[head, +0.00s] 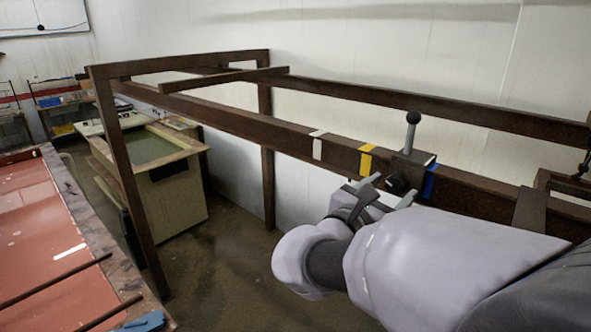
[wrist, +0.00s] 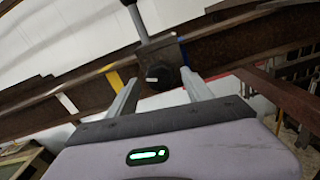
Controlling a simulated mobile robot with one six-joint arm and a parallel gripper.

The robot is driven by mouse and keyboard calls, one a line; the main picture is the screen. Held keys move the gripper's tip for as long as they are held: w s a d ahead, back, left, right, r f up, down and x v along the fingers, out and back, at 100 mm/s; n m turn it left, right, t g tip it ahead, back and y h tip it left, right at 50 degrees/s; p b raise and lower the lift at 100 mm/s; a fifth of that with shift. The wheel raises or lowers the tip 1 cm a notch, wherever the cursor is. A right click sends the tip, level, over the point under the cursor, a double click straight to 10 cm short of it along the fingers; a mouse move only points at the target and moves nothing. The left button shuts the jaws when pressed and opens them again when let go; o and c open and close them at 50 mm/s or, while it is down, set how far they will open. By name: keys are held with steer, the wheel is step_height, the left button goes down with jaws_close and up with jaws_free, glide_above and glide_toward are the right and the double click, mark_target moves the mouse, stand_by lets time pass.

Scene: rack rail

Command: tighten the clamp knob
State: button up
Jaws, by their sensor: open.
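The clamp is a dark block (head: 414,168) on the front rail, with a grey lever topped by a black ball (head: 412,118) standing up from it. The clamp knob (head: 396,184) is a dark round piece on the block's near face. In the wrist view the knob (wrist: 155,74) lies ahead, between and beyond the fingertips. My gripper (head: 388,190) is open in front of the clamp, its two grey fingers spread. In the wrist view the gripper (wrist: 160,84) is empty between its fingers. I cannot tell whether a fingertip touches the block.
The brown rail (head: 270,126) carries a white band (head: 318,145), a yellow band (head: 366,160) and a blue band (head: 430,182) beside the clamp. A red-topped table (head: 40,235) stands at left, a cabinet (head: 165,190) behind the frame. The floor between is clear.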

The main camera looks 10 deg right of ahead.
steer(key=shift+w+d, duration=0.4)
steer(key=shift+d, duration=0.1)
steer(key=shift+s, duration=0.15)
steer(key=shift+c, duration=0.2)
jaws_close()
